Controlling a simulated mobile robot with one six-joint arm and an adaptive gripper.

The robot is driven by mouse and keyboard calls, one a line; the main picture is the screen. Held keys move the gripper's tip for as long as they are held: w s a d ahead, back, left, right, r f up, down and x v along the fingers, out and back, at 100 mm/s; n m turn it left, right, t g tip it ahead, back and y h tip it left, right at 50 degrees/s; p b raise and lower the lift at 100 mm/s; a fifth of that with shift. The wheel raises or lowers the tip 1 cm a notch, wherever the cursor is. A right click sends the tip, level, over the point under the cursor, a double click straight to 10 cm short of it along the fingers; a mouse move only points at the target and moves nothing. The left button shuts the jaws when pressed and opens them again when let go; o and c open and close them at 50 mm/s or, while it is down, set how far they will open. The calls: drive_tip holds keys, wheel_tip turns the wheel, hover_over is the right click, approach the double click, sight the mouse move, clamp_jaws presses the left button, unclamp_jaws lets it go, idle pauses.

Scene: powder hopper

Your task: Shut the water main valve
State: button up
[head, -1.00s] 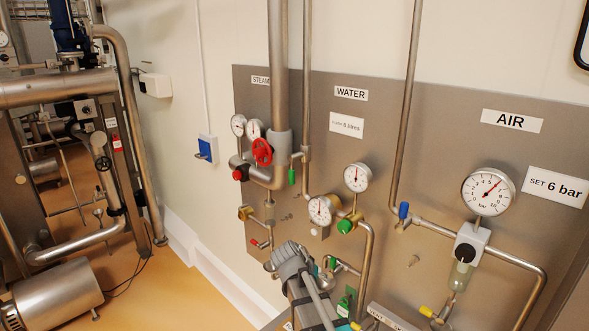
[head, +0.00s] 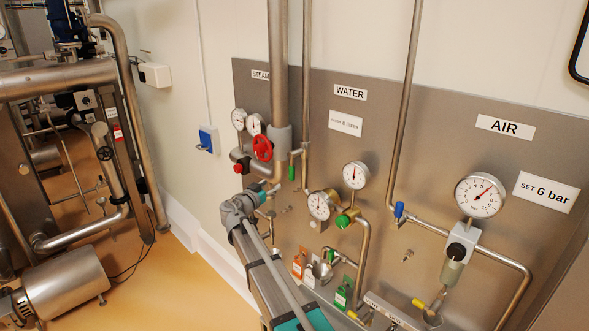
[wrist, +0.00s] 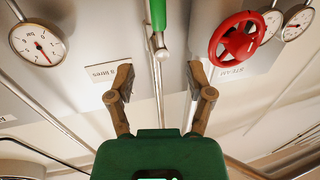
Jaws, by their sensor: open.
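The WATER label (head: 350,93) marks the panel's middle section. Beside its vertical steel pipe (head: 306,110), a green lever (head: 291,172) hangs straight down, in line with the pipe. In the wrist view the green lever (wrist: 157,14) and its steel valve body (wrist: 160,50) lie between and beyond the two fingers. My gripper (wrist: 160,76) is open, with nothing between its fingertips, and apart from the lever. In the head view my gripper (head: 268,190) is just below and left of the lever; its fingers are too small to make out clearly.
The red STEAM handwheel (head: 262,147) is close left of the lever; in the wrist view the red wheel (wrist: 237,39) is right of my fingers. Pressure gauges (head: 355,175) and a green knob (head: 343,221) stand to the right.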

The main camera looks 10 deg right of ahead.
sight(291, 171)
drive_tip(key=shift+w+d, duration=0.1)
drive_tip(key=shift+d, duration=0.05)
drive_tip(key=x, duration=1.3)
drive_tip(key=shift+w+d, duration=0.15)
drive_tip(key=shift+d, duration=0.05)
clamp_jaws()
drive_tip(key=shift+d, duration=0.25)
idle(0.4)
